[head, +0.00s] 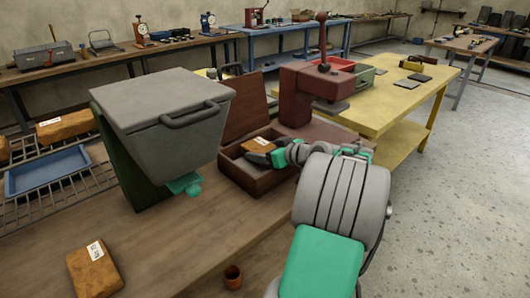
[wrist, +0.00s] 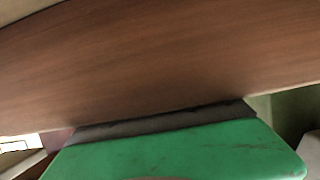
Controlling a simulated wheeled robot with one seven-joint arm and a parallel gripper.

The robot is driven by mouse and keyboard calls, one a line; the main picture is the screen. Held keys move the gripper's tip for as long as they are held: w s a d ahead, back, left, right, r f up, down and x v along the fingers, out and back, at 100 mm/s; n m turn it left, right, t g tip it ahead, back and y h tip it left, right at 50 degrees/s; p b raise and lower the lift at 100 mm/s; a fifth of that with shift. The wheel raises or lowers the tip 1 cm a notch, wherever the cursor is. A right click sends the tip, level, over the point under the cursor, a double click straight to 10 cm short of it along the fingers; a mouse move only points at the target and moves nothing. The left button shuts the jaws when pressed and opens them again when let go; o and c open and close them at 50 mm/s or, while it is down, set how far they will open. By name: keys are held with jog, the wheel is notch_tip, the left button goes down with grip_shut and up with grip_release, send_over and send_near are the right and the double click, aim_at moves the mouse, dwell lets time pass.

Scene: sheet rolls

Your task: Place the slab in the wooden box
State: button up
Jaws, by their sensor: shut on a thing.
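The wooden box (head: 262,184) stands open on the workbench in the head view, its lid (head: 243,104) raised at the back. An orange-brown slab (head: 257,143) with a white label is at the box opening. My gripper (head: 270,156) reaches in from the right and is shut on this slab. The slab appears within or just above the rim; whether it touches the box floor is hidden. In the wrist view, a brown wooden surface fills most of the picture above a green part of my gripper (wrist: 170,150) with a dark edge; the slab cannot be made out there.
A grey lidded bin (head: 165,110) stands left of the box. A red press (head: 312,92) stands behind it. A blue tray (head: 45,174) sits on the wire rack at left.

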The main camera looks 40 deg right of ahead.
jog(key=o, duration=1.5)
jog(key=shift+s+f, duration=0.1)
jog(key=shift+f, duration=0.45)
jog(key=shift+c, duration=0.2)
jog(key=o, duration=0.4)
jog(key=shift+a+f, duration=0.1)
jog(key=shift+f, duration=0.25)
jog(key=shift+r, duration=0.1)
jog(key=shift+r+p, duration=0.45)
jog(key=shift+p, duration=0.1)
jog(key=shift+s+r, duration=0.3)
jog(key=v, duration=0.7)
jog(key=p+v, duration=0.1)
jog(key=v, duration=0.3)
jog(key=shift+s+r, duration=0.1)
jog(key=shift+r, duration=0.4)
